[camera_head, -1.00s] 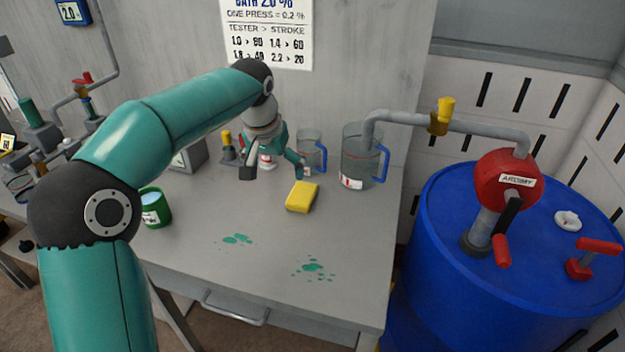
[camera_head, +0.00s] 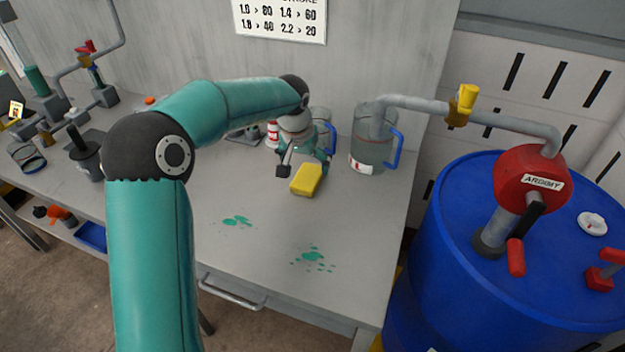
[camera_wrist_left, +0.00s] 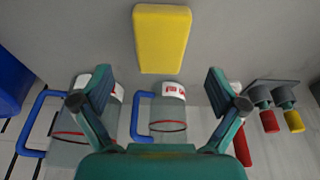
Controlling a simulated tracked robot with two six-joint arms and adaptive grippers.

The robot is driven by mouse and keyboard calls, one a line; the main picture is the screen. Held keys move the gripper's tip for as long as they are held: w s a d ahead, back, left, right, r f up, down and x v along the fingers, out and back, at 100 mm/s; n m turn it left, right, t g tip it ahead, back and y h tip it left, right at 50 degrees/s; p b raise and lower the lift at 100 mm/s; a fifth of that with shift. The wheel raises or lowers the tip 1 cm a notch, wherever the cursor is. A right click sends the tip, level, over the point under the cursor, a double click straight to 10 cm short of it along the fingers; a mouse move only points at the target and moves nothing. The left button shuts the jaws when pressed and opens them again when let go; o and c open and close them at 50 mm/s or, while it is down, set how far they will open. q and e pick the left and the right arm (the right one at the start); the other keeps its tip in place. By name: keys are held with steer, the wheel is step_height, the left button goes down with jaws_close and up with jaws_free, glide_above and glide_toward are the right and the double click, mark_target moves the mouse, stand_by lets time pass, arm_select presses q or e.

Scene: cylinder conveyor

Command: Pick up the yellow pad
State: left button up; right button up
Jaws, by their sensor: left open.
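The yellow pad (camera_head: 306,180) lies flat on the grey table (camera_head: 270,280), in front of the clear jugs. In the left wrist view the yellow pad (camera_wrist_left: 162,38) shows whole at top centre, ahead of the fingertips. My left gripper (camera_head: 303,172) is open and close above the table at the far side of the pad, its fingers partly hidden behind it. In the wrist view the left gripper (camera_wrist_left: 158,92) has its two fingers spread wide with nothing between them, and the pad is narrower than the gap. My right gripper is not in view.
A clear jug with a blue handle (camera_head: 372,140) stands right of the gripper, and a smaller jug (camera_head: 322,122) stands behind it. Green spots (camera_head: 312,257) mark the table front. A blue drum (camera_head: 470,260) with a red pump (camera_head: 530,178) stands at right.

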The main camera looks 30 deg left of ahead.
mark_target(308, 175)
arm_select(q)
steer(key=shift+p+x, duration=0.55)
steer(key=shift+x, duration=2.4)
steer(key=shift+w, duration=0.1)
steer(key=c, duration=1)
